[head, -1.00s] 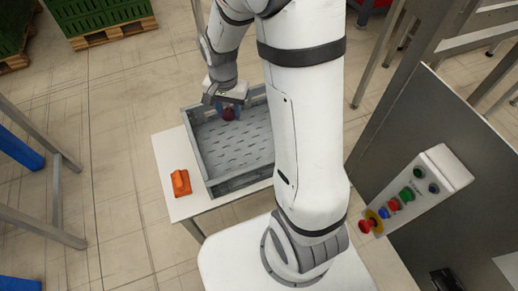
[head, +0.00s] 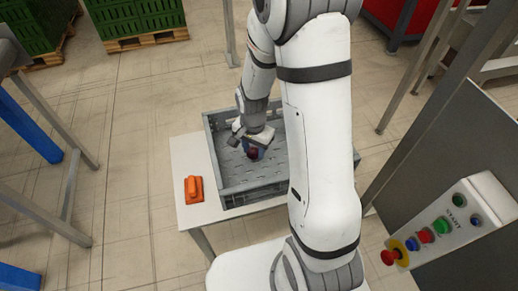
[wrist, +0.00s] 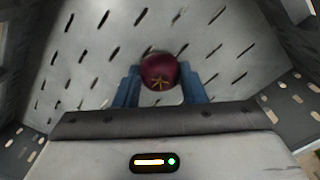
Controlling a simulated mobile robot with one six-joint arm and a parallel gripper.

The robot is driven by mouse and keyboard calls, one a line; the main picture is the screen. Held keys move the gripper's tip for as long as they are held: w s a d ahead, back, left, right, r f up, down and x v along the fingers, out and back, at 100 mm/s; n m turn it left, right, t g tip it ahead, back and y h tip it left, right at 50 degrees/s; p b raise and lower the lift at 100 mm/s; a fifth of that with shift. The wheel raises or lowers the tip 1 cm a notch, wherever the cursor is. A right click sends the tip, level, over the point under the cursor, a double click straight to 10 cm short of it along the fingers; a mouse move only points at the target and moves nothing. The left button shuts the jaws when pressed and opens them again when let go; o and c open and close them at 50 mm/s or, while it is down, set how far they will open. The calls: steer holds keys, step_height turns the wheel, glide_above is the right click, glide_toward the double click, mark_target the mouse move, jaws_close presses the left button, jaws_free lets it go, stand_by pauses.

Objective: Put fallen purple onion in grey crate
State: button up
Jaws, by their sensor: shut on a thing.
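The purple onion (wrist: 158,72) is dark red-purple and sits between the two blue fingers of my gripper (wrist: 160,88) in the wrist view. My gripper is shut on it. In the head view, my gripper (head: 254,150) points down inside the outline of the grey crate (head: 217,177), with the onion (head: 252,154) at its tips. The crate's slotted floor (wrist: 110,45) lies below the onion in the wrist view. I cannot tell whether the onion touches the floor. The rest of the crate looks empty; my arm hides its right part.
The crate stands on a white table (head: 190,157). An orange object (head: 194,189) lies on the table left of the crate. A control box with coloured buttons (head: 440,225) is at the right. Green crates on pallets (head: 135,20) stand at the back left.

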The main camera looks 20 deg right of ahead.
mark_target(254, 150)
steer(key=shift+f, duration=0.15)
steer(key=shift+f, duration=0.15)
steer(key=o, duration=1)
step_height(254, 150, up, 12)
steer(key=p, duration=0.2)
steer(key=s+r+n, duration=0.3)
steer(key=s, duration=0.1)
steer(key=s+d+r+n+t, duration=0.1)
steer(key=s+r+n, duration=0.2)
steer(key=s+r, duration=0.1)
steer(key=s+r+n+t, duration=0.1)
steer(key=s+r+n, duration=0.1)
steer(key=s, duration=0.3)
steer(key=shift+s+d+r+n, duration=0.15)
steer(key=shift+s+r+n, duration=0.05)
steer(key=shift+r, duration=0.25)
steer(key=shift+s+d+r+n, duration=0.15)
steer(key=shift+s+r+n, duration=0.05)
steer(key=shift+r, duration=0.25)
